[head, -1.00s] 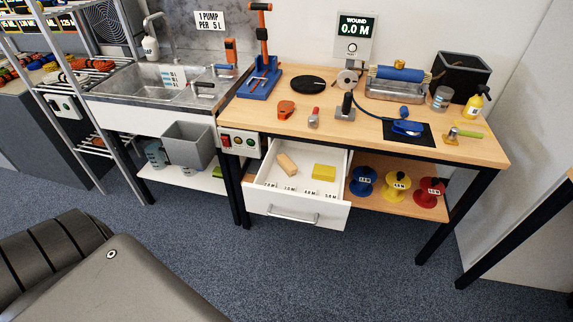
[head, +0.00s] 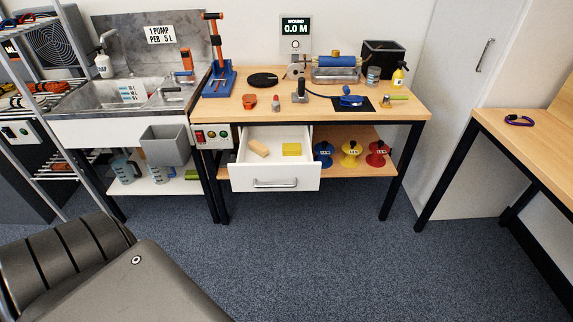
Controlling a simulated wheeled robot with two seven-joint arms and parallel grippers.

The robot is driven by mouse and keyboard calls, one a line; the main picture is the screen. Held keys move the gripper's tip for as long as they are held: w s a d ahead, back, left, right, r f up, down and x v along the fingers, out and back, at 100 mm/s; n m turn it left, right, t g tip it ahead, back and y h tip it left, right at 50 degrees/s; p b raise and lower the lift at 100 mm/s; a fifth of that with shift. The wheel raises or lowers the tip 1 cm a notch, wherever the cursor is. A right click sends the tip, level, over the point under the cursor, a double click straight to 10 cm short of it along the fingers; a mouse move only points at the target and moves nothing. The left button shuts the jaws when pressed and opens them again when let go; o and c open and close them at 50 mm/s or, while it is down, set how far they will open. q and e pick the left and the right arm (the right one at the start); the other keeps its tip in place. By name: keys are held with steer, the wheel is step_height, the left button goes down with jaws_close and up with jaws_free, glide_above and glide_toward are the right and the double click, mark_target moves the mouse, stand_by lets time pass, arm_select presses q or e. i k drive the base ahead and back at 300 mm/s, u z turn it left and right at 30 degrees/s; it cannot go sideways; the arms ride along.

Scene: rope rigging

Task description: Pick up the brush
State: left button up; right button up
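I cannot pick out a brush for certain. A tan block-shaped piece (head: 258,148), possibly wooden, lies in the left part of the open white drawer (head: 274,172); it may be a brush, but bristles do not show. A small tool with a green handle (head: 398,97) lies at the right end of the wooden bench; its type is too small to tell. Neither of my grippers is in view.
A yellow block (head: 291,149) lies in the drawer, which juts out from the bench (head: 320,110). A sink (head: 130,92) is at left, with a grey bin (head: 166,145) below. Another table (head: 535,135) stands at right. The carpet (head: 310,250) before the bench is clear.

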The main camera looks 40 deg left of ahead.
mark_target(257, 148)
steer(key=k, duration=0.3)
steer(key=z, duration=0.65)
steer(key=i, duration=1.55)
steer(key=u, duration=0.6)
steer(key=i, duration=0.85)
steer(key=u, duration=1.45)
steer(key=i, duration=0.6)
steer(key=u, duration=0.45)
